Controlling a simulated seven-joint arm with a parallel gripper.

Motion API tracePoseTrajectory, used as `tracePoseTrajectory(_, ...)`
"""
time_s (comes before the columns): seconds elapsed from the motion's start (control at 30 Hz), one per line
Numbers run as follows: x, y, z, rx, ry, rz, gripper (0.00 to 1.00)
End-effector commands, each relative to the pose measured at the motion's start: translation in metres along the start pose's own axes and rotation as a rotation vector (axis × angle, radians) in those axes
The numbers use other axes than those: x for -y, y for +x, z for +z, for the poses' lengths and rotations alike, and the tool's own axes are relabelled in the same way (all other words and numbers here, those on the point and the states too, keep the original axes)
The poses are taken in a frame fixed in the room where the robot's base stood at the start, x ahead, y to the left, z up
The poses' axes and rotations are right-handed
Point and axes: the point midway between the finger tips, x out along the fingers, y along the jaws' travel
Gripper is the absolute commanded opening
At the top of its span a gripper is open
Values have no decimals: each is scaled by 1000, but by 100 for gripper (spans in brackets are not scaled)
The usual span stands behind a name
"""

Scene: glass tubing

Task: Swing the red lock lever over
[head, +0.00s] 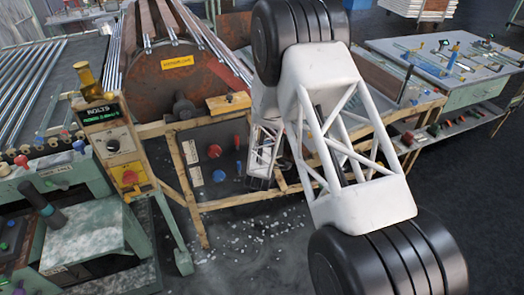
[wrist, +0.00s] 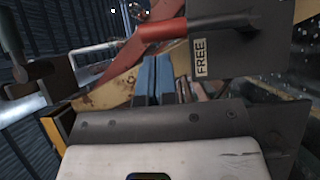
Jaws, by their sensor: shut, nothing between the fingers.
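The red lock lever (wrist: 164,30) crosses the upper part of the wrist view. Its red grip points left, and its dark end runs right across a dark plate. A white label on that plate reads FREE (wrist: 201,58). My gripper (wrist: 154,78) shows two blue fingers side by side, shut and empty. Their tips sit just below the red grip in the picture; I cannot tell whether they touch it. In the head view my white arm covers much of the area, and the lever cannot be made out with certainty there.
A dark panel (head: 207,183) with red and blue knobs stands in a wooden frame behind my arm. A control box marked BOLTS (head: 110,143) is to its left. A rusty drum (head: 165,82) sits above, and a workbench (head: 450,65) with tools stands at the right.

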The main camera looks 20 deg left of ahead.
Motion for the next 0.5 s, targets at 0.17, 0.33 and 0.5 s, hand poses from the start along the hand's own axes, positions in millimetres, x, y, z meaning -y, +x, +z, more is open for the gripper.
tracePoseTrajectory(0.17,1,6,7,1,0,-1,0)
tracePoseTrajectory(0.33,1,8,9,0,0,-1,0)
tracePoseTrajectory(0.5,1,8,9,0,0,-1,0)
